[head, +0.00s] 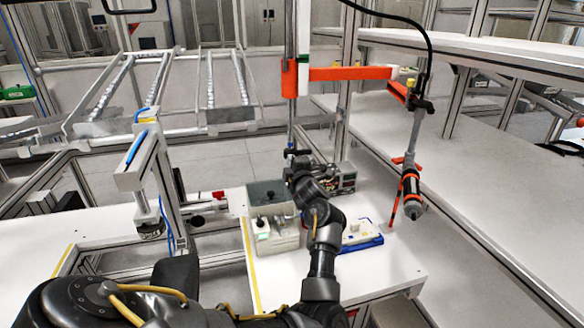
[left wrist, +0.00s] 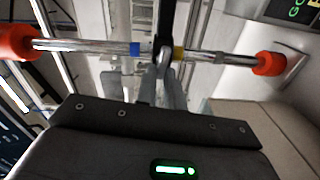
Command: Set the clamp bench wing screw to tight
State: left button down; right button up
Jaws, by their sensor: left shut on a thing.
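The wing screw (left wrist: 100,48) shows in the left wrist view as a shiny cross bar with red end knobs. It has a blue band left of its middle and a yellow band right of it. The bar lies nearly level across the picture. My left gripper (left wrist: 162,80) is shut on the middle of it, and the fingers partly hide that part. In the head view my left gripper (head: 298,158) is at the back of the bench, where my own wrist hides the screw. My right gripper is not seen in either view.
A grey box (head: 270,195) stands left of my left wrist. A device with a display (head: 343,180) is on the right. A blue-and-white tray (head: 360,236) lies in front of it. A hanging screwdriver (head: 411,190) is farther right, below an orange arm (head: 345,73).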

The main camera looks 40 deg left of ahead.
pick_arm(q)
jog(key=shift+r, duration=0.1)
dwell(0.4)
jog(key=c, duration=1.5)
grip_release()
